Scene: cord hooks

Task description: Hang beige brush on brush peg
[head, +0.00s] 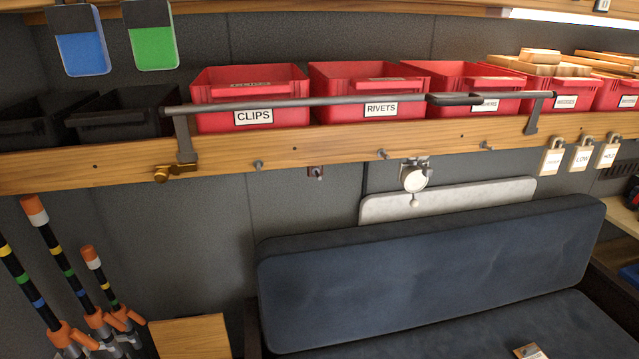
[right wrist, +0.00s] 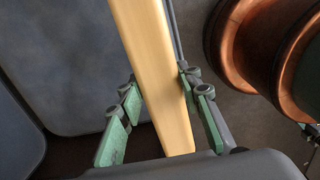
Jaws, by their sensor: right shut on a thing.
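In the right wrist view my right gripper (right wrist: 160,92) is shut on a long, flat beige piece, which I take for the beige brush (right wrist: 148,50). The piece runs between the green-padded fingers and out of the top of the picture; no bristles show. Neither gripper shows in the head view. I cannot tell which is the brush peg.
A grey bar (head: 350,101) runs in front of the red bins (head: 250,95) above the rail. A round white thing (head: 414,177) hangs from the rail. Below are a dark blue seat (head: 430,265) and a pale panel (head: 445,198). Padlocks (head: 580,155) hang at the right.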

